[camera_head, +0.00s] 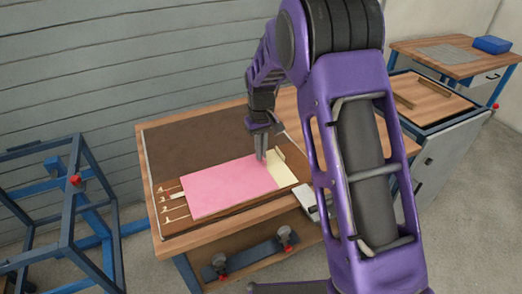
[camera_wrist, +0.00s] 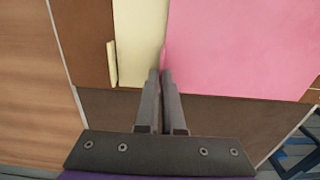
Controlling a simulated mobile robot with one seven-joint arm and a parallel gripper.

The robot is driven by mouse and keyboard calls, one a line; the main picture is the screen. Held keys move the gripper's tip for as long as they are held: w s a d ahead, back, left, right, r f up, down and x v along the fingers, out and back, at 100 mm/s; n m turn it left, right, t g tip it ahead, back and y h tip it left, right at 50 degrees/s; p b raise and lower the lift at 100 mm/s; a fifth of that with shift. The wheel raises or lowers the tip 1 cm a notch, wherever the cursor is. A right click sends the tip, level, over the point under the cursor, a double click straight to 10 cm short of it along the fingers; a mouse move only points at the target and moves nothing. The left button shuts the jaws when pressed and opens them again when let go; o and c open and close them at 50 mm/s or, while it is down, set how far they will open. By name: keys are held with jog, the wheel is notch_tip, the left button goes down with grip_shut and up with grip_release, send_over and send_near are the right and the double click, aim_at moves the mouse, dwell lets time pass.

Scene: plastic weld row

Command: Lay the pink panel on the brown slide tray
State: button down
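The pink panel (camera_head: 230,186) lies flat, or nearly so, over the brown slide tray (camera_head: 185,217) on the bench. In the wrist view the panel (camera_wrist: 235,45) fills the right side. A cream sheet (camera_head: 283,176) shows beyond its right edge, and it also shows in the wrist view (camera_wrist: 142,35). My gripper (camera_head: 262,157) points down at the panel's back right corner. In the wrist view its fingertips (camera_wrist: 160,73) are close together at the line between pink and cream.
A small cream bar (camera_wrist: 112,63) stands beside the cream sheet. Several small pale pieces (camera_head: 166,205) lie left of the panel. A blue frame (camera_head: 70,185) stands left of the bench. Another workbench with a blue box (camera_head: 491,45) is at the back right.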

jog(key=c, duration=0.6)
grip_release()
jog(key=shift+o, duration=0.2)
jog(key=shift+r, duration=0.1)
jog(key=shift+r+p, duration=2.65)
jog(key=shift+r, duration=0.8)
